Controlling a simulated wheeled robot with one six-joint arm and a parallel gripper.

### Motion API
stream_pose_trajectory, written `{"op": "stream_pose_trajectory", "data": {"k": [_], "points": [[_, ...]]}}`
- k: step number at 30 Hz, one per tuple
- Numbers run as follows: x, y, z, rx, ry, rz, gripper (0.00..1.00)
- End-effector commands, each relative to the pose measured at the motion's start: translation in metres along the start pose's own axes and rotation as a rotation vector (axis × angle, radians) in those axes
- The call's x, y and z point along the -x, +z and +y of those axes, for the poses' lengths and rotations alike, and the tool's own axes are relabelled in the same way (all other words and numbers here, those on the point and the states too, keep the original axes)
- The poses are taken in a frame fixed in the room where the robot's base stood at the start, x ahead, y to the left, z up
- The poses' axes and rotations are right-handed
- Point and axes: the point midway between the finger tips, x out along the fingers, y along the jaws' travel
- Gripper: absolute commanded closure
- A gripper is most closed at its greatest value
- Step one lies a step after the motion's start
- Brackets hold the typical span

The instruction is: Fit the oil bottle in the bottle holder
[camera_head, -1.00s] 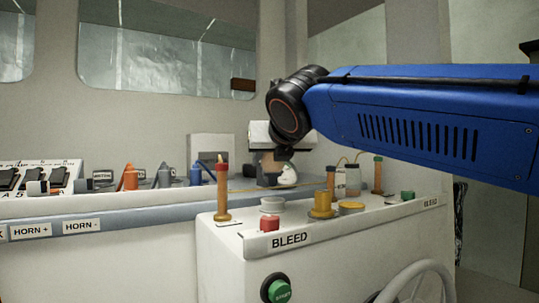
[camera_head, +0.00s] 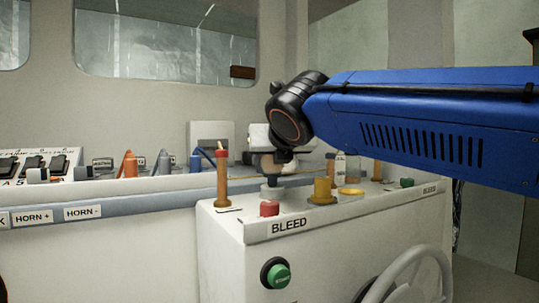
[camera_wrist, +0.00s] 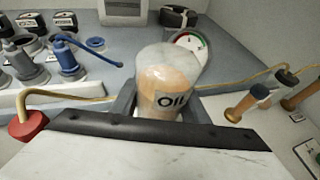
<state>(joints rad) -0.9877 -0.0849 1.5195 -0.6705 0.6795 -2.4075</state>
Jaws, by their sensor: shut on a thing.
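The oil bottle (camera_wrist: 172,85), a clear bottle with amber contents and an OIL label, is between my gripper's fingers in the wrist view. My gripper (camera_head: 272,178) is shut on it, above the front console top. In the head view the bottle is mostly hidden by the gripper. A low pale round piece (camera_head: 271,191), apparently the bottle holder, sits directly below the gripper, behind the red button. I cannot tell whether the bottle touches it. The holder is not visible in the wrist view.
An orange post (camera_head: 222,180) stands left of my gripper. The red button (camera_head: 269,208) is in front. A gauge (camera_wrist: 190,42) and blue-capped fittings (camera_wrist: 68,60) lie beyond the bottle.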

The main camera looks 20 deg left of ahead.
Motion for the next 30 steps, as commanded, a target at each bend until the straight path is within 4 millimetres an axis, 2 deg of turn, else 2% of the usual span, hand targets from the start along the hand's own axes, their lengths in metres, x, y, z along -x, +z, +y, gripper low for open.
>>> {"op": "stream_pose_trajectory", "data": {"k": [16,30], "points": [[-0.006,-0.015,0.0,0.001,0.0,0.0,0.89],[-0.007,-0.017,0.0,0.0,0.0,-0.001,0.89]]}}
